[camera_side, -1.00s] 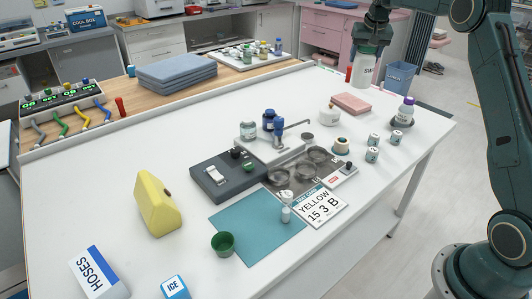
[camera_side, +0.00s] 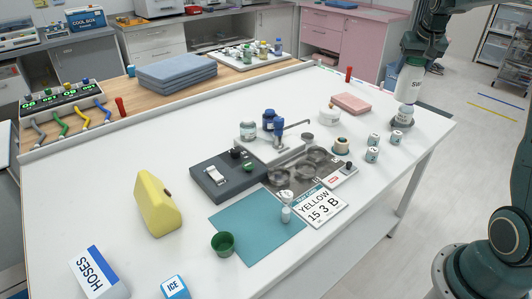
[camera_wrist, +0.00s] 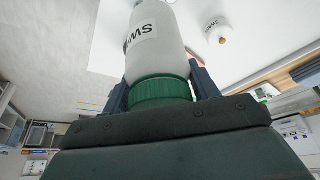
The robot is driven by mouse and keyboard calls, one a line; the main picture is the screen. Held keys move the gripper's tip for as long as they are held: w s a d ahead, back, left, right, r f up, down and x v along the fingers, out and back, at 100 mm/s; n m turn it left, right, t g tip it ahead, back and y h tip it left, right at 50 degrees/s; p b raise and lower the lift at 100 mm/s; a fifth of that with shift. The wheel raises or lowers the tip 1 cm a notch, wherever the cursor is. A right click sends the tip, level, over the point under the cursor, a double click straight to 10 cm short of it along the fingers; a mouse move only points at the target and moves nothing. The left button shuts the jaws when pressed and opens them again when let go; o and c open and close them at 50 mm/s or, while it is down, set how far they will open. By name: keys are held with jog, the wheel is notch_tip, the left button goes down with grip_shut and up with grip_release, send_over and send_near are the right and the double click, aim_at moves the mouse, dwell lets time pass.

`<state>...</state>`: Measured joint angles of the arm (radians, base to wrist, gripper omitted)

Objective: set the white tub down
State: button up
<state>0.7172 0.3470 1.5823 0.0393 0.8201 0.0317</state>
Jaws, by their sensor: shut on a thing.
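The white tub (camera_side: 409,84) has a green lid and a label whose visible letters read "SW". My gripper (camera_side: 418,57) is shut on it at the lid end, and it hangs upright over the table's right end. In the wrist view, the tub (camera_wrist: 155,45) points away from me, with its green lid (camera_wrist: 160,91) between the two fingers (camera_wrist: 160,95).
The white table (camera_side: 350,247) has its right edge close by. Left of the tub are several small labelled jars (camera_side: 373,139), a pink folded pad (camera_side: 351,103), a round white pot (camera_side: 329,116) and a red upright piece (camera_side: 348,74). Bare tabletop lies between them.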

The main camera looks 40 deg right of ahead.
jog(key=shift+s, duration=0.35)
jog(key=shift+f, duration=0.1)
notch_tip(320, 180, down, 20)
dwell(0.9)
jog(key=o, duration=1.5)
jog(key=shift+f, duration=0.1)
jog(key=v, duration=1.2)
jog(key=shift+r, duration=0.2)
